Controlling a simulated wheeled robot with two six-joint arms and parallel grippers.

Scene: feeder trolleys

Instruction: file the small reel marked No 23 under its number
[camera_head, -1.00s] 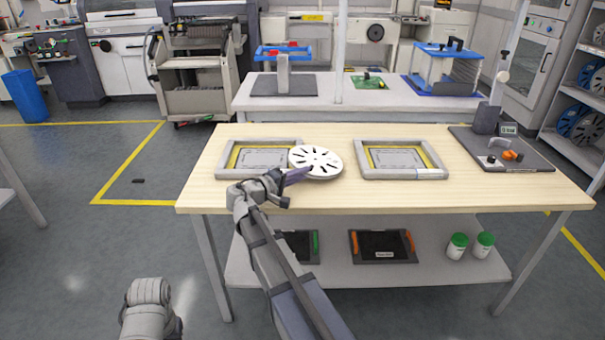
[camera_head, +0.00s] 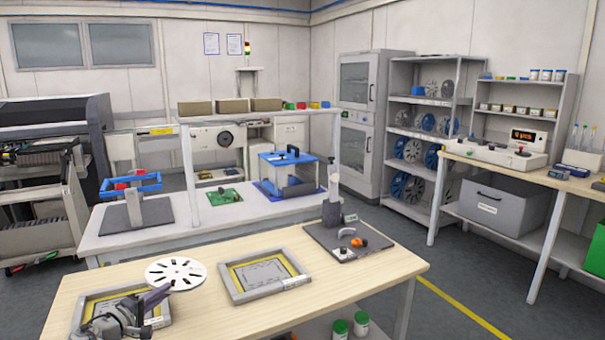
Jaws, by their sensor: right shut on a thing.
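A white reel (camera_head: 176,273) with dark slots around its centre is at the left of the wooden table. My right gripper (camera_head: 160,293) is shut on its near edge and holds it, tilted little, over the far right corner of a framed panel. I cannot read any number on the reel. A grey rack (camera_head: 398,68) at the back right holds several blue and grey reels (camera_head: 413,150) standing on edge on its shelves. Any numbers on the rack are too small to read. My left gripper is out of view.
Two framed panels, left (camera_head: 84,310) and right (camera_head: 236,290), lie on the wooden table (camera_head: 345,284). A dark plate with a stand (camera_head: 322,236) is at its right end. Floor (camera_head: 440,300) shows between this table and a right-hand bench (camera_head: 560,178) with a grey bin (camera_head: 500,203).

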